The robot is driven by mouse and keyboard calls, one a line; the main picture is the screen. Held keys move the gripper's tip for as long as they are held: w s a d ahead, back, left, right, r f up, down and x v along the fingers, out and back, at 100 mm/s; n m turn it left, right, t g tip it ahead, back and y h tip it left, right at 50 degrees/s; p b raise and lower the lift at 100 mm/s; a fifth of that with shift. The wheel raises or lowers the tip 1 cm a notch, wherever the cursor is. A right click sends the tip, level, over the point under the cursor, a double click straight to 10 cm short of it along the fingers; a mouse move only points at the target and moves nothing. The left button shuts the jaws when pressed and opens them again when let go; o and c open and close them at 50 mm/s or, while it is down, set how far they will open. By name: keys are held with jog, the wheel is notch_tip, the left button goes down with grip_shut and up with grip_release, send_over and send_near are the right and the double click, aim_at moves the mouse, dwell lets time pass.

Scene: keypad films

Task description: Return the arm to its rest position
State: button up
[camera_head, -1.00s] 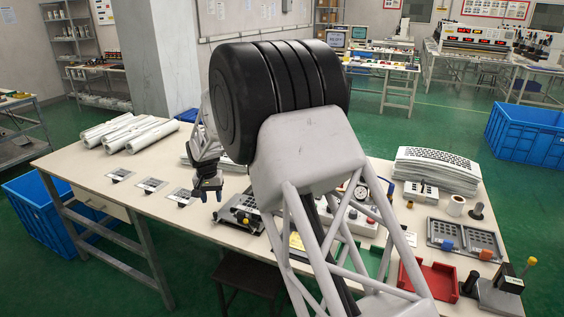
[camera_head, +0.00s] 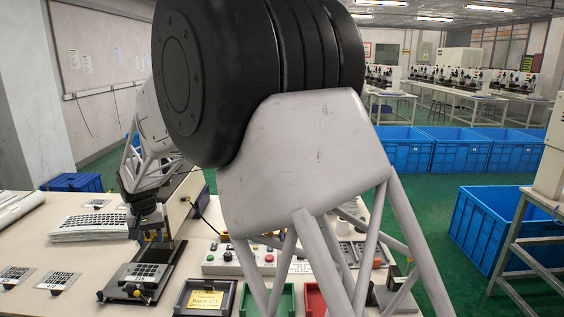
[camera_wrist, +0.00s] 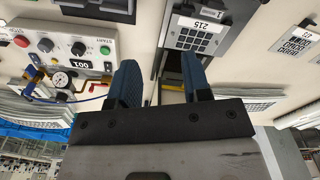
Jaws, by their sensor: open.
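My gripper (camera_head: 152,232) hangs above the left part of the table in the head view, beside a dark keypad fixture. In the wrist view its two blue fingers (camera_wrist: 162,84) are apart, with no object seen between them. My large black joint and pale frame fill the middle of the head view and hide part of the table. The keypad fixture (camera_head: 138,280) has a dark key grid; a keypad plate marked 215 (camera_wrist: 193,38) shows past the fingers in the wrist view.
A control box (camera_head: 240,260) with coloured buttons stands at the table's middle; it also shows in the wrist view (camera_wrist: 62,45). A keyboard-film stack (camera_head: 92,226) lies left. Black (camera_head: 190,300) and red (camera_head: 314,298) trays sit in front. Blue crates (camera_head: 490,225) stand on the floor right.

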jog(key=s+d+r+m, duration=0.1)
jog(key=s+d+r, duration=0.3)
jog(key=d, duration=0.8)
jog(key=s+d+r+t, duration=0.1)
jog(key=s+d+r, duration=0.3)
jog(key=d, duration=0.8)
jog(key=s+d+r+m, duration=0.1)
jog(key=s+d+r, duration=0.3)
jog(key=d, duration=0.8)
jog(key=s+d+f+m+t, duration=0.1)
jog(key=s+d+f+m, duration=0.1)
jog(key=s+d, duration=1.9)
jog(key=s+f, duration=0.1)
jog(key=s, duration=0.3)
jog(key=shift+w, duration=0.1)
